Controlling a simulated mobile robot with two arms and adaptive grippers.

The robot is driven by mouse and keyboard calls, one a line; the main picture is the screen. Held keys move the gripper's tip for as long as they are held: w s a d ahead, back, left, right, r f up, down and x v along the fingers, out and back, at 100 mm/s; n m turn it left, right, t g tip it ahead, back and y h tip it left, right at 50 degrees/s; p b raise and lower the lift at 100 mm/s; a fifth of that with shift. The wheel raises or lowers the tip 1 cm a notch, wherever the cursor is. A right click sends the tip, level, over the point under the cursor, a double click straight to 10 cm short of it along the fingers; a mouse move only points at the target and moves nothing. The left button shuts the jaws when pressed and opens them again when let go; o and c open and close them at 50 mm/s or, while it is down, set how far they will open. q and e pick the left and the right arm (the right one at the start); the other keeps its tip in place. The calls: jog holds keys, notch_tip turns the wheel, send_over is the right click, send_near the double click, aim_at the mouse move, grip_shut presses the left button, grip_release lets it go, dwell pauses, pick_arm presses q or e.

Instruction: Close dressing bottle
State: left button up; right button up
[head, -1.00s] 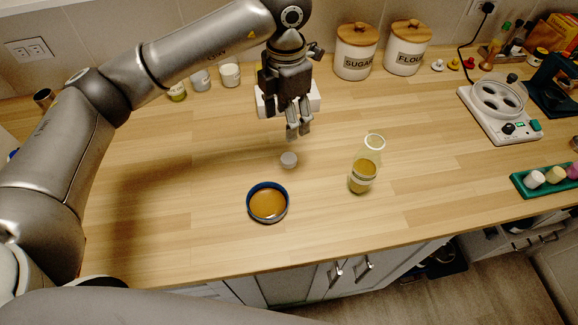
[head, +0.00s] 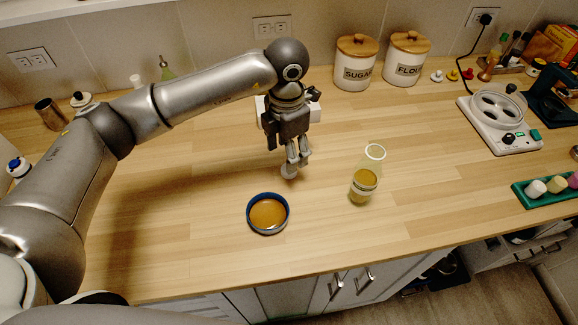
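The dressing bottle (head: 364,187) stands upright on the wooden counter. It is clear glass with yellow-green liquid in its lower part, and its wide top looks uncovered. A small grey-white cap (head: 288,172) lies on the counter to its left. My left gripper (head: 297,160) points down directly over the cap, its fingertips at or just above it. The fingers look close together, but I cannot tell whether they grip the cap. My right gripper is not in view.
A blue-rimmed bowl of brown liquid (head: 267,214) sits in front of the cap. Sugar (head: 355,72) and flour (head: 406,67) canisters stand at the back. A white hot-plate-like device (head: 499,124) and a green tray (head: 520,193) are at right. The counter around the bottle is clear.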

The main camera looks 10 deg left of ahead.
pick_arm(q)
jog(key=shift+f, duration=0.15)
jog(key=shift+d+f+p, duration=0.1)
jog(key=shift+f+p, duration=0.2)
jog(key=shift+p, duration=0.1)
notch_tip(320, 180, down, 4)
jog(key=shift+d+r+p, duration=0.1)
jog(key=shift+r+p, duration=0.1)
jog(key=shift+p, duration=0.55)
jog(key=shift+f, duration=0.4)
jog(key=c, duration=0.8)
